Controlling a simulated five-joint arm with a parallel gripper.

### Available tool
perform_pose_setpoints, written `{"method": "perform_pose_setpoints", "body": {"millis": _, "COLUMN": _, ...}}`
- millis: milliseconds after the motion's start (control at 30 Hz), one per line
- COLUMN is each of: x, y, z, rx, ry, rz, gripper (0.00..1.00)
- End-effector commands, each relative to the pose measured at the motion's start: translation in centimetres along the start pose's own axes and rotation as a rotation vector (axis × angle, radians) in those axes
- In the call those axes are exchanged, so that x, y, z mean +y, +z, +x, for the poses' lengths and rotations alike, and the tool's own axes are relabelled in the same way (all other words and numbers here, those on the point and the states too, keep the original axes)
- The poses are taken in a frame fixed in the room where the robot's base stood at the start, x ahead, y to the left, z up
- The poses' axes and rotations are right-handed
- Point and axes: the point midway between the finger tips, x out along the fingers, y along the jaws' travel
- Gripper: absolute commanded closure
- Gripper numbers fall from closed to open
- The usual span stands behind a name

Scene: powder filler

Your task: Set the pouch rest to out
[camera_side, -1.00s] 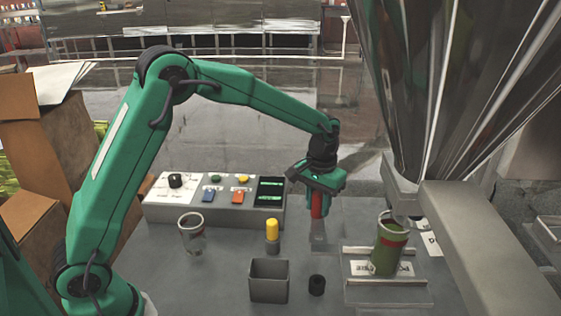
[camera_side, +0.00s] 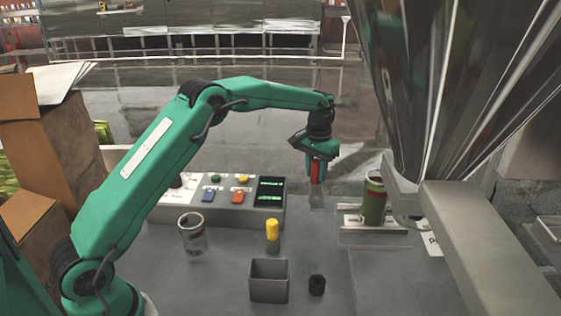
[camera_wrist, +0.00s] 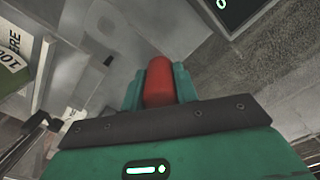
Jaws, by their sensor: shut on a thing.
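The pouch rest (camera_side: 372,241) is a grey railed plate at the right of the bench in the side view. A green pouch with a red band (camera_side: 373,207) stands upright on it, beside the grey filler spout. My gripper (camera_side: 315,176) is shut on a red handle (camera_side: 315,170) to the left of the rest. A pale post shows below the handle; how it joins the rest is not clear. In the wrist view, the red handle (camera_wrist: 158,82) sits between my green fingers, and the labelled plate lies at the left.
A control box (camera_side: 225,208) with buttons and a green display stands left of my gripper. A clear cup (camera_side: 192,235), a yellow-capped piece (camera_side: 272,232), a grey bin (camera_side: 269,282) and a black ring (camera_side: 317,285) stand in front. A large shiny hopper (camera_side: 440,90) hangs at the right.

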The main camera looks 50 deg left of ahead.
Motion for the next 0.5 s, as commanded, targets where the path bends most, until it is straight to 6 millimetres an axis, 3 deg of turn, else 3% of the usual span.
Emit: {"method": "perform_pose_setpoints", "body": {"millis": 500, "x": -0.68, "y": -0.79, "z": -0.12, "rx": 0.011, "ry": 0.001, "rz": -0.005, "gripper": 1.00}}
